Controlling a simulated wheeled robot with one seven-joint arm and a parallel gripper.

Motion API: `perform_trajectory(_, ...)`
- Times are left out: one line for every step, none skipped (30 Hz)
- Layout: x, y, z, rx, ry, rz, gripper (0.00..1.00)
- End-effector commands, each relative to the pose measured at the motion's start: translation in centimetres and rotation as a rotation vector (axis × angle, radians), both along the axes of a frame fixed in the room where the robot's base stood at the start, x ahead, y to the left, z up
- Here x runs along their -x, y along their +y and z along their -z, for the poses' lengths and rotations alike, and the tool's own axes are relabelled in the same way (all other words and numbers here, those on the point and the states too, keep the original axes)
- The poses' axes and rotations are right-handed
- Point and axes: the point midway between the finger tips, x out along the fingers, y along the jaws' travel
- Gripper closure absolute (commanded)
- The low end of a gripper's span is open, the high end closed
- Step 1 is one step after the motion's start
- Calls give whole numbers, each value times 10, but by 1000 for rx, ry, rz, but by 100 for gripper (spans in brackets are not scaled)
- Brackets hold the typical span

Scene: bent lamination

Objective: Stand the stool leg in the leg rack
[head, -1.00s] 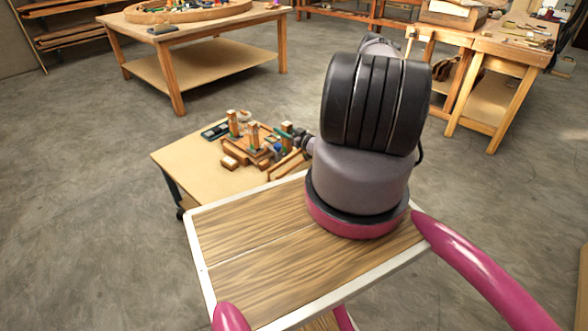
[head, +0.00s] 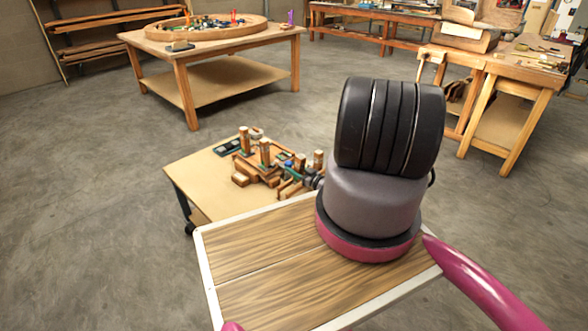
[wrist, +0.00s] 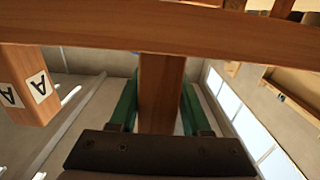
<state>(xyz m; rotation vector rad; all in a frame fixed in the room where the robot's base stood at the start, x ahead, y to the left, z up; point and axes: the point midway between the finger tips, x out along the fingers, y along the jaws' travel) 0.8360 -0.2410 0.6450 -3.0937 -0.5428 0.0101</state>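In the wrist view my gripper (wrist: 160,95) has green fingers on both sides of a square wooden post, which looks like the stool leg (wrist: 160,85). I see no clear gap at the fingertips, so it looks shut on the leg. A wooden beam (wrist: 100,30) crosses in front and hides one end of the leg. A shorter post marked A (wrist: 30,85) is at the left. In the head view the wooden rack and its posts (head: 265,152) stand on the low table. My gripper there is small and partly hidden by my arm.
The low table (head: 195,190) has bare room at its near left, and a dark tray (head: 228,147) near its back edge. A larger table (head: 150,40) with a round wooden ring stands behind. A workbench (head: 500,65) is at the right. Open concrete floor lies between.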

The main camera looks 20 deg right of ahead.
Motion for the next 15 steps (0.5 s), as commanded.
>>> perform_trajectory(3, 3, 3, -4, 6, -2, 31)
perform_trajectory(2, 3, 2, -4, 5, -2, 28)
perform_trajectory(2, 2, 2, -3, 2, -2, 28)
perform_trajectory(1, 2, 1, -3, 1, -2, 28)
perform_trajectory(1, 2, 1, -2, 0, -2, 28)
perform_trajectory(1, 2, 0, -2, 0, -2, 28)
perform_trajectory(1, 2, 0, -2, -2, -2, 28)
perform_trajectory(0, 2, 0, -2, -2, -2, 28)
perform_trajectory(0, 1, -1, -1, -3, -2, 28)
perform_trajectory(0, 1, -1, -1, -4, -2, 28)
perform_trajectory(1, 1, -1, -1, -4, -1, 28)
perform_trajectory(2, 0, -1, 0, -4, -1, 28)
perform_trajectory(4, -1, -1, 0, -4, 0, 28)
perform_trajectory(6, -2, -1, 0, -4, 0, 28)
perform_trajectory(10, -4, -1, 0, -4, 1, 28)
